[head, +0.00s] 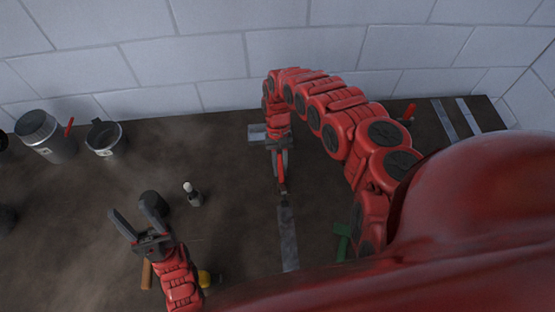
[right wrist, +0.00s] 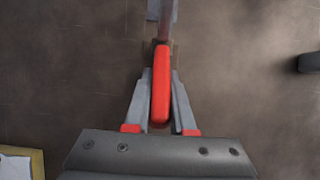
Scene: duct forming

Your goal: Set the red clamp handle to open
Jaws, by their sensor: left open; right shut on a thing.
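The red clamp handle (right wrist: 160,88) lies lengthwise between the fingers of my right gripper (right wrist: 159,75) in the right wrist view, and the fingers are shut on it. In the head view the right gripper (head: 280,163) points down at the bench, with the red handle (head: 282,187) showing at its fingers. A grey metal piece (right wrist: 162,11) shows beyond the handle's far end. Most of the clamp body is hidden, and I cannot tell the handle's tilt. My left gripper (head: 136,211) is open and empty at the lower left, away from the clamp.
A long metal strip (head: 288,240) lies in front of the right gripper. A white-topped bottle (head: 193,195) and dark cylinder (head: 153,203) stand near the left gripper. Two pots (head: 45,140) (head: 104,140) stand far left. A green tool (head: 343,234) lies right. A block wall (head: 200,60) closes the back.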

